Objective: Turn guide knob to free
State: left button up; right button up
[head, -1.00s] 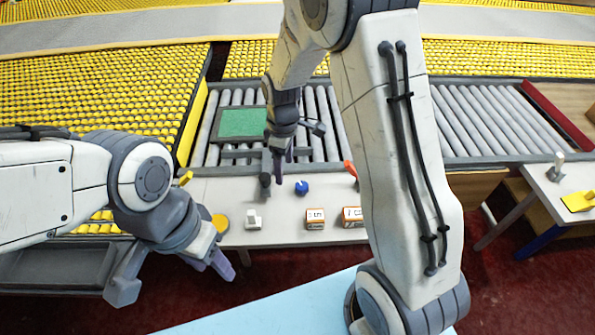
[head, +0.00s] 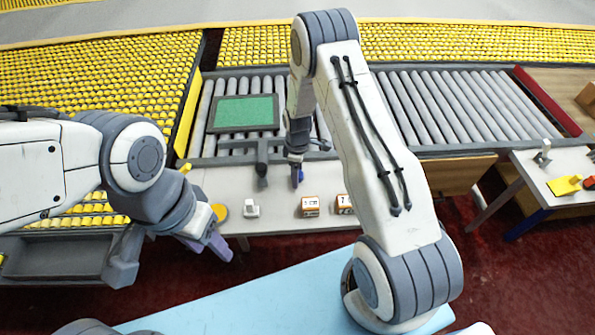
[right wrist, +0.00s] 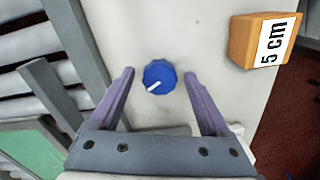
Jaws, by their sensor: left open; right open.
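The blue guide knob (right wrist: 159,76) sits on the pale table top, with a white pointer mark toward its lower left in the right wrist view. In the head view the knob (head: 301,176) is partly hidden by my right gripper (head: 297,178). My right gripper (right wrist: 158,100) is open, with one purple finger on each side of the knob and a gap to both. Whether the fingertips are down at the knob's height I cannot tell. My left gripper (head: 222,250) is open and empty, in front of the table's left end.
An orange block marked 5 cm (right wrist: 263,40) stands near the knob, with another block (head: 343,203) beside it. A white fitting (head: 251,209) and a yellow disc (head: 220,212) are to the left. Rollers with a green panel (head: 245,111) lie behind.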

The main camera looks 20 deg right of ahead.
jog(key=shift+f, duration=0.25)
grip_shut()
